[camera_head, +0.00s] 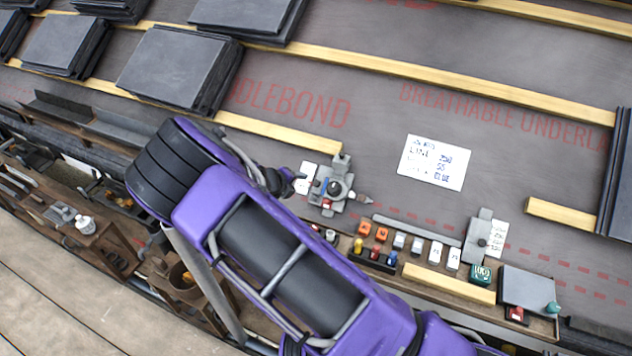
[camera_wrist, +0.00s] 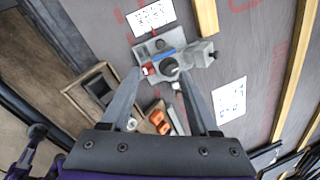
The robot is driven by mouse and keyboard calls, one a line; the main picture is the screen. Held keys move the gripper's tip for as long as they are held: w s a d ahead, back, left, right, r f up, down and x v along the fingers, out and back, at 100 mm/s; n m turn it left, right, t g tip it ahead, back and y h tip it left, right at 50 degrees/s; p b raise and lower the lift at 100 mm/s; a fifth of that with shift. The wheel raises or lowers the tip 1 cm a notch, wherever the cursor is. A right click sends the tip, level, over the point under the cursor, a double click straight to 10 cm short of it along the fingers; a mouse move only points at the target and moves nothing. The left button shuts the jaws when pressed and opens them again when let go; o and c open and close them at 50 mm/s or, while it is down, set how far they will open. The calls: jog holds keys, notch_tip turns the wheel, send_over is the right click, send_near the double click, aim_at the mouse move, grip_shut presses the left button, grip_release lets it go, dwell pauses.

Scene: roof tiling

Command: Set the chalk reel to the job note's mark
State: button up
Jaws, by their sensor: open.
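A grey device with a round knob, which looks like the chalk reel (camera_head: 338,188), sits on the underlay near the end of a batten. It also shows in the wrist view (camera_wrist: 190,56), with a blue strip and a red part beside the knob. The job note (camera_head: 435,162) is a white sheet with handwriting to its right; it also shows in the wrist view (camera_wrist: 228,98), too small to read. My gripper (camera_wrist: 160,72) is open, its fingers spread above the device with the knob between them in the picture. I cannot tell whether they touch it.
A printed white card (camera_wrist: 152,18) lies beside the device. Another grey device (camera_head: 478,240) with a card stands farther right. Orange blocks (camera_head: 373,232), coloured pegs and a wooden strip (camera_head: 450,284) line the lower ledge. Slate stacks (camera_head: 178,67) and battens lie upslope.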

aim_at(316, 184)
jog(key=b+x, duration=0.2)
jog(key=x, duration=1.4)
jog(key=shift+s+b, duration=0.1)
jog(key=shift+b, duration=0.2)
grip_shut()
jog(key=shift+a, duration=0.1)
dwell(0.4)
